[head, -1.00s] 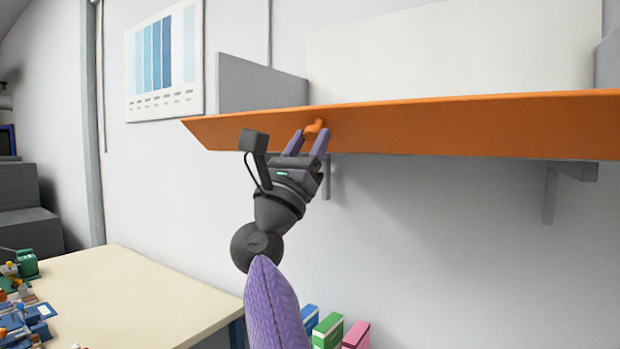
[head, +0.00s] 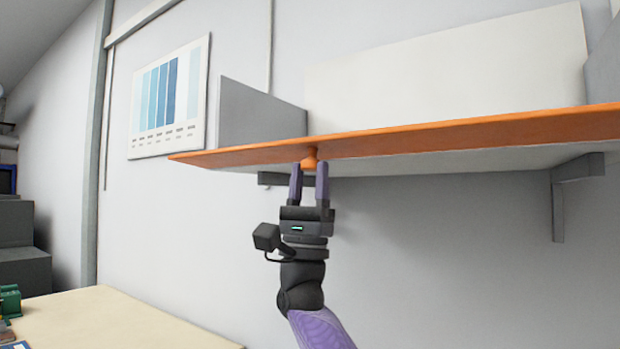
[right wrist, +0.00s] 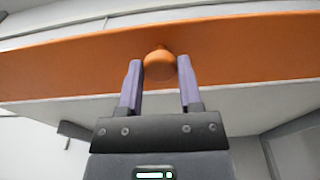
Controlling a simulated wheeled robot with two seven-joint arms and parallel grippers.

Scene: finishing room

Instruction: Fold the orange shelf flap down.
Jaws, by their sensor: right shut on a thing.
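The orange shelf flap (head: 450,135) runs along the front of the wall shelf. In the head view it shows as a narrow, slanting orange band with a pale underside behind it. A small round orange knob (head: 310,161) sticks out from it, left of the middle. My right gripper (head: 309,172) comes up from below, its two purple fingers shut on the knob. In the right wrist view the knob (right wrist: 160,65) sits between the fingertips (right wrist: 159,76), against the broad orange face of the flap (right wrist: 240,50). My left gripper is not in view.
Grey brackets (head: 558,205) stand under the shelf. A grey divider (head: 255,115) and a white panel (head: 450,80) stand above the flap. A cream table (head: 110,325) is at the lower left. The wall space below the shelf is clear.

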